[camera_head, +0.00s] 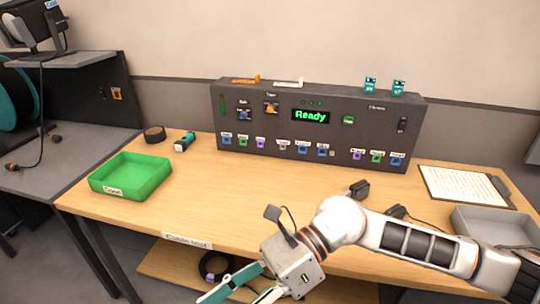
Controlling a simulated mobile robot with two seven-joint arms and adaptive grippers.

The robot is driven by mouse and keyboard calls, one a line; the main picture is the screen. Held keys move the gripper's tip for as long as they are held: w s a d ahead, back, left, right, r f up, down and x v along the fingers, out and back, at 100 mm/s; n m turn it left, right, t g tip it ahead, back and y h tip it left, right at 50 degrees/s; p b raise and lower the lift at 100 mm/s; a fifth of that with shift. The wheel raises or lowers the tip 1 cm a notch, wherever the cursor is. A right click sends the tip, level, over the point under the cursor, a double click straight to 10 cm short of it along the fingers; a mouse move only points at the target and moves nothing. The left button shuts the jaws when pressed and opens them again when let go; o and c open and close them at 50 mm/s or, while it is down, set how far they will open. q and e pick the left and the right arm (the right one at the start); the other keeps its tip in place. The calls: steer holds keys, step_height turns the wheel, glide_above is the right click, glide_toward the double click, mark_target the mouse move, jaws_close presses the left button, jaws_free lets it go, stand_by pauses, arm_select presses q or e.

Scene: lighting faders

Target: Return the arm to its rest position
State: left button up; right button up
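My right arm (405,238) comes in from the right edge, white with dark panels, and reaches across the front right of the wooden table. Its gripper (235,298) is at the bottom middle, in front of the table's front edge, pointing down and to the left. Its two teal and white fingers are spread apart, with nothing visible between them; the fingertips are at or past the bottom of the picture. My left arm and gripper are not in view.
A dark panel (280,165) reading "Ready" stands at the table's back. A green tray (131,174) is at left, near a black tape roll (154,134). A clipboard (465,186) and grey tray (495,226) are at right. The table's middle is mostly clear.

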steer(key=w+a+r+m+t+y, duration=0.2)
steer(key=w+r+m+t+y, duration=0.7)
steer(key=m, duration=0.6)
steer(key=w+d+f+m+t+h, duration=0.3)
steer(key=w+d+f+m+t, duration=0.25)
steer(key=m, duration=0.45)
steer(key=w+d+f+m+t+h, duration=0.35)
steer(key=f+m+t, duration=0.25)
steer(key=m+t, duration=0.3)
steer(key=s+d+f+m+h, duration=0.2)
steer(key=d+f+m+h, duration=0.65)
steer(key=f, duration=0.65)
steer(key=s+d+f+m+g+h, duration=0.2)
steer(key=s+d+f+m, duration=0.2)
steer(key=s+d+f, duration=0.2)
steer(key=s+d+f+m+g+h, duration=0.1)
steer(key=s+d+f+m+g, duration=0.2)
steer(key=f, duration=0.8)
steer(key=s+d+m, duration=0.2)
steer(key=s+d, duration=0.1)
steer(key=shift+s+d+f+g+h, duration=0.2)
steer(key=shift+s+d+g+h, duration=0.1)
steer(key=shift+d+g+h, duration=0.1)
steer(key=shift+a, duration=0.1)
